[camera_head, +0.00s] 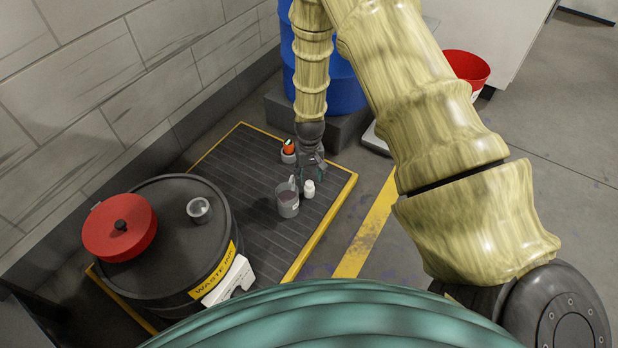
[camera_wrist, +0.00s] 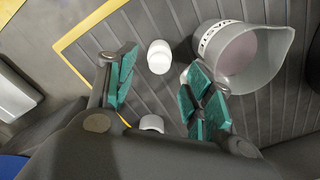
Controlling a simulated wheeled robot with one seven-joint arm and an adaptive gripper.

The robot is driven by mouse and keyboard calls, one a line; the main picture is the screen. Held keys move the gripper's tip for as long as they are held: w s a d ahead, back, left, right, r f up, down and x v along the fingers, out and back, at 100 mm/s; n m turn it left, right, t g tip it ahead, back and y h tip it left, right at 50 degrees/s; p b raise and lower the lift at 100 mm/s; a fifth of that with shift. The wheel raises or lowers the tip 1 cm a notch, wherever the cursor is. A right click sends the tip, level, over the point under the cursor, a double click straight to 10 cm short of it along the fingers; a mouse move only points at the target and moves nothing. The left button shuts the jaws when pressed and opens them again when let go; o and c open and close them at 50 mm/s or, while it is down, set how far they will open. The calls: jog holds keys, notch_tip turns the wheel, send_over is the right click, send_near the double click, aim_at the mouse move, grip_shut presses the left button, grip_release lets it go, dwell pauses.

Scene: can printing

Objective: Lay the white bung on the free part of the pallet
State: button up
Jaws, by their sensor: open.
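The white bung appears to be the small white piece standing on the pallet (camera_head: 262,232), right of the beaker, in the head view (camera_head: 309,189). The wrist view shows a white piece (camera_wrist: 159,57) beyond my fingertips, apart from them. My gripper (camera_head: 311,170) is low over the pallet, just behind the beaker and white piece. In the wrist view my gripper (camera_wrist: 163,90) has its teal pads wide apart with nothing held between them. A second white piece (camera_wrist: 152,123) shows near the gripper's base, partly hidden; I cannot tell what it is.
A clear beaker (camera_head: 288,201) with pinkish contents stands beside the white piece, close to one finger in the wrist view (camera_wrist: 240,55). A red-orange item (camera_head: 289,147) is behind. A black waste drum (camera_head: 170,260) with a red lid (camera_head: 119,227) fills the left. Bare slats lie between.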

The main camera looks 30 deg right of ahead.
aim_at(309, 183)
notch_tip(309, 183, up, 6)
jog(key=p, duration=0.3)
jog(key=s+a+f+n, duration=0.15)
jog(key=s+f, duration=0.25)
jog(key=s, duration=0.4)
jog(key=s+a+f+m, duration=0.1)
jog(key=s+a+f, duration=0.25)
jog(key=s, duration=0.55)
jog(key=s+a+n, duration=0.1)
jog(key=s+a, duration=0.1)
jog(key=s, duration=0.7)
jog(key=s+a+n, duration=0.1)
jog(key=s+a, duration=0.2)
jog(key=s, duration=0.6)
jog(key=shift+s+f, duration=0.15)
jog(key=shift+s, duration=0.2)
